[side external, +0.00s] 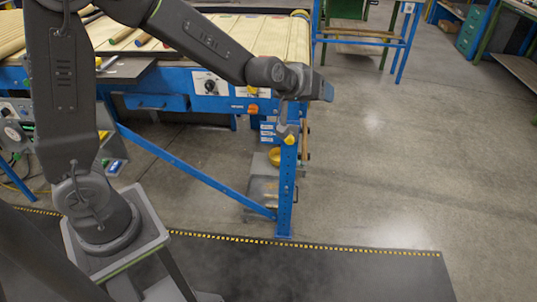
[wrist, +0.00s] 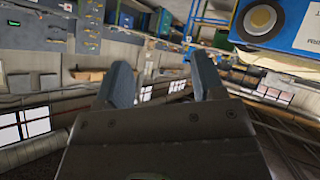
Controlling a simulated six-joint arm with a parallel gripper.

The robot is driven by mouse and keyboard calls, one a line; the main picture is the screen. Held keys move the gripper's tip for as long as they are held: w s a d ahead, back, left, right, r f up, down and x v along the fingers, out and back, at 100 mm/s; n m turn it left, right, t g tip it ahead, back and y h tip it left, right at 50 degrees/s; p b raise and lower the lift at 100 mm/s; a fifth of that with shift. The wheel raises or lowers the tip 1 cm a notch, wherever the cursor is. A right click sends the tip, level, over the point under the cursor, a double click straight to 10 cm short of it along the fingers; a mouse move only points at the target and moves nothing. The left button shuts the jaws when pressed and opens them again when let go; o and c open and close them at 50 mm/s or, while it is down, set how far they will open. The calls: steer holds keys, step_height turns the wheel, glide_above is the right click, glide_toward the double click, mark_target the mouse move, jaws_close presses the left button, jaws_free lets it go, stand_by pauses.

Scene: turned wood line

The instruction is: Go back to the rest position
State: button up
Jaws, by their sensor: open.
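My gripper (wrist: 158,82) shows in the wrist view with its two grey fingers apart and nothing between them. In the side view my gripper (side external: 322,88) is at the end of my dark grey arm, in front of the right end of the blue-framed wood line (side external: 235,105). The fingers are small there and partly hidden by the wrist. The wrist view is steeply tilted, with the room's shelves and windows beyond the fingers.
Turned wood pieces (side external: 122,35) lie on the line's slatted top. A blue corner leg (side external: 287,180) stands below my gripper. The floor (side external: 400,150) to the right is clear.

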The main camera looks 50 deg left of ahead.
steer(key=s+a+r+m+g, duration=0.1)
steer(key=s+r+m+g, duration=0.1)
steer(key=s, duration=1.3)
steer(key=s+a+r+m+g, duration=0.1)
steer(key=s+r+m+g, duration=0.2)
steer(key=s, duration=1.1)
steer(key=shift+s+r+g, duration=0.15)
steer(key=shift+s+g, duration=0.15)
steer(key=shift+s, duration=0.1)
